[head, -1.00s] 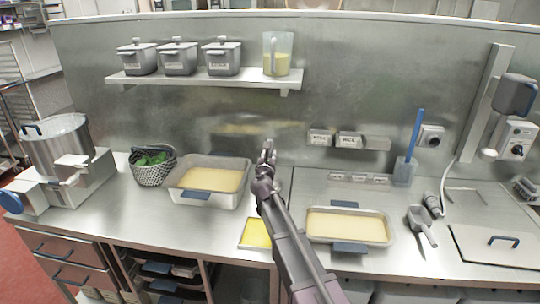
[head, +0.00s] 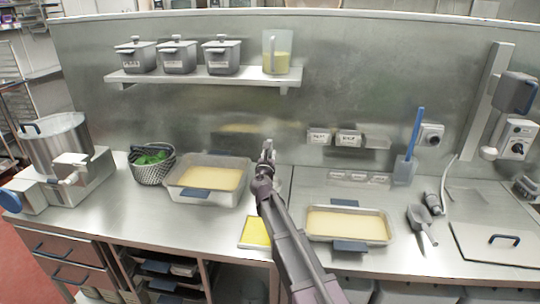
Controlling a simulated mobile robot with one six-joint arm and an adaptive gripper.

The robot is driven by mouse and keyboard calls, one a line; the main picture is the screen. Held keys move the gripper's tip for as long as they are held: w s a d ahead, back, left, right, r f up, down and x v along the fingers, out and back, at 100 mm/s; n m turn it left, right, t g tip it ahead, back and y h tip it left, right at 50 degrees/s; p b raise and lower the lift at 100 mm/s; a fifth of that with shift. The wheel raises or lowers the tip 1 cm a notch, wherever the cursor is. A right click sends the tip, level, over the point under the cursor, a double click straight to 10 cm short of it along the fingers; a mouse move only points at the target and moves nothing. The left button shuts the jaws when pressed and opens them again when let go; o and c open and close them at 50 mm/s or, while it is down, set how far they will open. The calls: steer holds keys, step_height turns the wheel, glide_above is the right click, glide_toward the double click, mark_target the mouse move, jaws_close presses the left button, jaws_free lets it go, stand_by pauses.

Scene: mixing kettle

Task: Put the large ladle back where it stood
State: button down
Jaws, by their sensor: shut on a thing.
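My gripper (head: 267,152) is in the middle of the view, raised in front of the steel back wall, with its fingers pointing up and away. It is shut on a slim grey thing, which I take to be the large ladle. Its shape is mostly hidden by the fingers, and no ladle bowl can be made out. No other large ladle shows clearly on the counter. A blue-handled tool (head: 416,130) stands upright in a holder (head: 404,170) to the right of my gripper, by the back wall.
A steel kettle (head: 58,142) stands at far left, beside a basket of greens (head: 152,172). A deep pan (head: 205,195), a yellow board (head: 256,232) and a shallow tray (head: 347,224) lie around my arm. A scoop (head: 420,218) lies right. A shelf (head: 205,80) holds pots above.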

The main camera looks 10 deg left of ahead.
stand_by(0.4)
steer(key=shift+c, duration=2.1)
jaws_free()
steer(key=o, duration=0.4)
steer(key=shift+s, duration=0.1)
steer(key=shift+s+f, duration=0.15)
steer(key=shift+s, duration=1.8)
steer(key=shift+s+f, duration=0.1)
steer(key=shift+s, duration=1.85)
